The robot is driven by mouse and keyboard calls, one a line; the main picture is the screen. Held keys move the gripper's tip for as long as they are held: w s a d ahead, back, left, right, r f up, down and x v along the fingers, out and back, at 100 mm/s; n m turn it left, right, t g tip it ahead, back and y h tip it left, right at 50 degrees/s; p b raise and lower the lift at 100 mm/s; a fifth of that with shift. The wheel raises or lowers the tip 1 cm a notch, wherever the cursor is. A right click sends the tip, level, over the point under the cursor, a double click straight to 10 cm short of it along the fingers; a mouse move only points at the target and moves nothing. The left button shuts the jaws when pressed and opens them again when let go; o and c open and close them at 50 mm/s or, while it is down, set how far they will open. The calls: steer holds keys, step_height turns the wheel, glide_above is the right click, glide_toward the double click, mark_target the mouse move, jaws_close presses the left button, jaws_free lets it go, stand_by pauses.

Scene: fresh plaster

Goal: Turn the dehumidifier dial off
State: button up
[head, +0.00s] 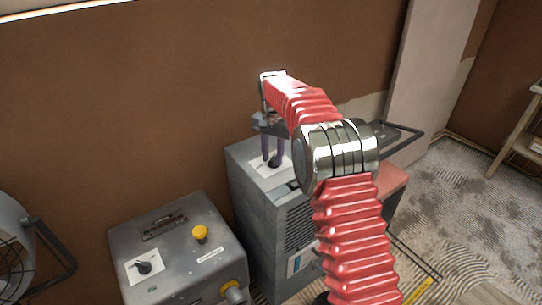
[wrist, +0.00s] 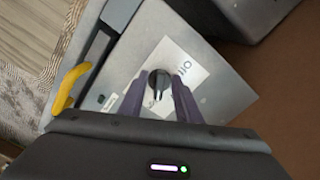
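The dehumidifier (head: 262,215) is a grey box with a side grille, standing against the brown wall. Its black dial (head: 274,163) sits on a white label on the top; in the wrist view the dial (wrist: 158,84) shows near the centre, its ridge running roughly up and down the picture. The label (wrist: 184,62) has printed letters at its right side, partly legible. My gripper (head: 271,160) points down at the dial. In the wrist view its two dark fingers (wrist: 158,80) stand apart on either side of the dial; I cannot tell whether they touch it.
A second grey box (head: 180,245) with its own black dial (head: 143,267) and a yellow button (head: 200,233) stands to the left. A fan (head: 12,245) is at the left edge. A yellow handle (wrist: 68,88) shows in the wrist view. A wooden stand (head: 520,130) is far right.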

jaws_close()
stand_by(0.3)
steer(key=shift+a, duration=0.2)
steer(key=shift+d, duration=0.15)
